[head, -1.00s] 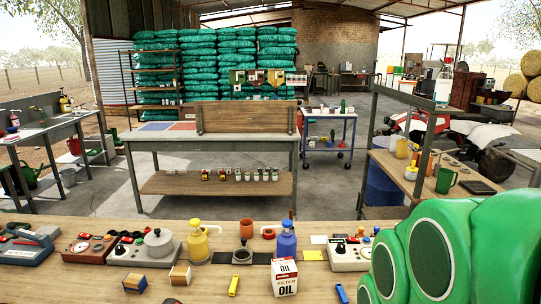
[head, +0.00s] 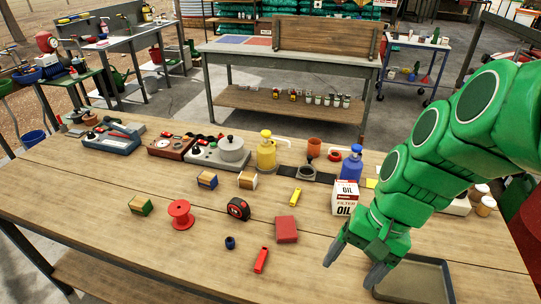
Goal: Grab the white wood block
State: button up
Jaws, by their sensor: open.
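The white wood block (head: 247,180), a small block with a pale face and wood-coloured sides, lies on the wooden workbench (head: 95,215) in the head view. It sits in front of the yellow pump bottle, between a blue-and-wood block (head: 207,180) and a yellow marker-like item (head: 295,196). My gripper (head: 356,264) is open and empty, fingers pointing down, at the right side of the bench beside a grey tray. It is well to the right of and nearer than the white wood block, and nothing covers the block.
A green-and-wood block (head: 140,205), red spool (head: 180,213), tape measure (head: 238,209) and red box (head: 286,229) lie around it. The oil filter box (head: 345,198), yellow bottle (head: 266,152) and blue bottle (head: 352,165) stand taller. The grey tray (head: 430,280) is at the right front.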

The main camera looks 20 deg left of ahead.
jog(key=w+a+f+m+g+y, duration=0.1)
jog(key=w+a+m+y, duration=0.25)
jog(key=w+a, duration=0.9)
jog(key=m+t+y, duration=0.3)
jog(key=m+y, duration=0.4)
jog(key=m, duration=0.6)
send_near(249, 176)
jog(key=x, duration=0.4)
jog(key=shift+s+d+f, duration=0.1)
jog(key=shift+s+f, duration=0.2)
jog(key=shift+f, duration=0.05)
jog(key=shift+w+x, duration=0.2)
jog(key=shift+x, duration=3.7)
jog(key=shift+r, duration=0.25)
jog(key=c, duration=1.1)
jog(key=shift+o, duration=0.2)
jog(key=shift+r, duration=0.1)
